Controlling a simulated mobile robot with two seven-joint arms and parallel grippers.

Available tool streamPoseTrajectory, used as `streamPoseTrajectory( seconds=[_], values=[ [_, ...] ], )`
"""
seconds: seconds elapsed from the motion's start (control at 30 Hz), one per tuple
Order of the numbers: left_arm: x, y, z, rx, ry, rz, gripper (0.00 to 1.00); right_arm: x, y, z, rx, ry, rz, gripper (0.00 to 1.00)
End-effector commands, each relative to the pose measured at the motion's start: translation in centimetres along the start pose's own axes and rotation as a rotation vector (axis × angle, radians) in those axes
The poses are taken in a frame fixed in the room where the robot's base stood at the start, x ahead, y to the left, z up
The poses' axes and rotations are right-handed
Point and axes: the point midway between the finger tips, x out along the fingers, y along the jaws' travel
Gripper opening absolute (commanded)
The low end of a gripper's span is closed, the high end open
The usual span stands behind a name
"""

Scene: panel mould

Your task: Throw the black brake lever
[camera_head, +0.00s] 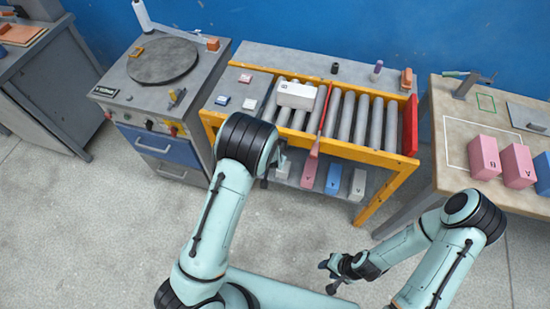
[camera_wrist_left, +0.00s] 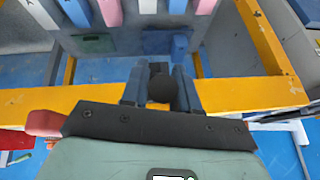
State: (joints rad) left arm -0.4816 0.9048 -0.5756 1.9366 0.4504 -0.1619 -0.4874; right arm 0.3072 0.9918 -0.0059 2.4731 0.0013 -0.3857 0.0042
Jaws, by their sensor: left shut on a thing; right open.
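In the left wrist view, a dark rounded piece, seemingly the black brake lever (camera_wrist_left: 160,89), sits between the two blue-grey fingers of my left gripper (camera_wrist_left: 160,92). The gripper is shut on it at the yellow front rail of the roller table. The rest of the lever is hidden by the gripper. In the head view my left forearm covers most of this spot. My right gripper (camera_head: 329,276) is open and empty, low over the floor in front of the table, apart from everything.
The roller table (camera_head: 385,158) carries a white block (camera_head: 296,95) and a red bar (camera_head: 322,115) across its rollers. Coloured blocks stand on its lower shelf. A bench with pink blocks (camera_head: 484,157) is at right, a turntable cabinet (camera_head: 162,60) at left. The front floor is clear.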

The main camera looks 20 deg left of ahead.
Motion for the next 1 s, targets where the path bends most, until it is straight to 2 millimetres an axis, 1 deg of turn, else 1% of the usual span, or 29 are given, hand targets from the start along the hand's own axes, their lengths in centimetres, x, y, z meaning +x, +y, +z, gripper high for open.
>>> streamPoseTrajectory(
  seconds=[0.33, 0.37, 0.4, 0.43, 0.77, 0.87, 0.97, 1.0],
  values=[
    [-0.1, 0.0, -0.2, 0.0, 0.002, 0.001, 0.0, 0.0, 0.0, 0.0, 0.0, 0.0, 0.0, 0.43],
    [-0.1, 0.0, -0.2, 0.0, 0.002, 0.001, 0.36, 0.0, 0.0, 0.0, 0.0, 0.0, 0.0, 0.43],
    [-0.1, 0.0, -0.2, 0.0, 0.003, 0.001, 0.49, 0.0, 0.0, 0.0, 0.0, 0.0, 0.0, 0.43],
    [-0.1, 0.0, -0.2, 0.0, 0.003, 0.001, 0.51, 0.0, 0.0, 0.0, 0.0, 0.0, 0.0, 0.43],
    [-0.3, 0.0, -0.2, 0.0, 0.003, 0.0, 0.51, 0.0, 0.0, 0.0, 0.0, 0.0, 0.0, 0.43],
    [-1.3, 0.0, -0.2, 0.001, 0.004, 0.001, 0.51, 0.0, 0.0, 0.0, 0.0, 0.0, 0.0, 0.43],
    [-3.1, 0.1, -0.2, 0.001, 0.004, 0.002, 0.51, 0.0, 0.0, 0.0, 0.0, 0.0, 0.0, 0.43],
    [-4.0, 0.1, -0.4, 0.002, 0.006, 0.002, 0.51, -0.2, -0.1, -0.2, -0.001, 0.002, -0.001, 0.43]
  ],
)
